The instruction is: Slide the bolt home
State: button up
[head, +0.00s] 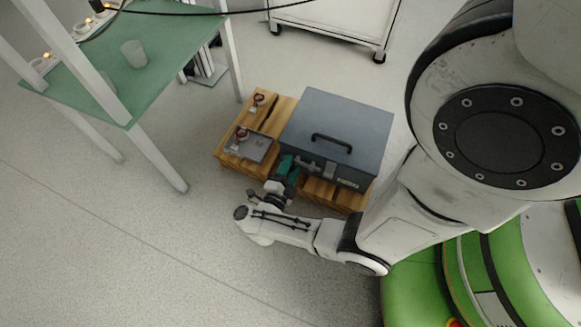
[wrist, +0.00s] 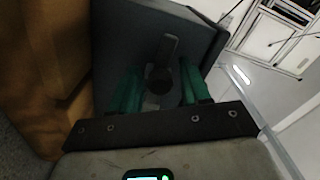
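A dark grey box (head: 338,125) with a black handle on its lid sits on a wooden pallet. The bolt (head: 308,166) is on its front face, near the left end. My gripper (head: 288,166) is at the front of the box, beside the bolt. In the wrist view the green fingers of my gripper (wrist: 158,88) are apart, one on each side of the knob, with a gap visible. Contact with the knob cannot be told. The bolt's far end is hidden.
The wooden pallet (head: 228,160) carries a small grey plate (head: 252,146) and reddish round parts left of the box. A green-topped table (head: 165,50) stands at the upper left. A white cabinet (head: 345,18) is behind. The floor at the lower left is clear.

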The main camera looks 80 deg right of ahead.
aim_at(304, 166)
grip_shut()
dwell(0.3)
jog(key=shift+s+a+p, duration=0.25)
jog(key=shift+s, duration=0.65)
jog(key=shift+s+a+p, duration=0.25)
jog(key=shift+s, duration=0.65)
jog(key=shift+o, duration=0.9)
grip_release()
jog(key=v, duration=1.1)
jog(key=shift+d+f, duration=0.1)
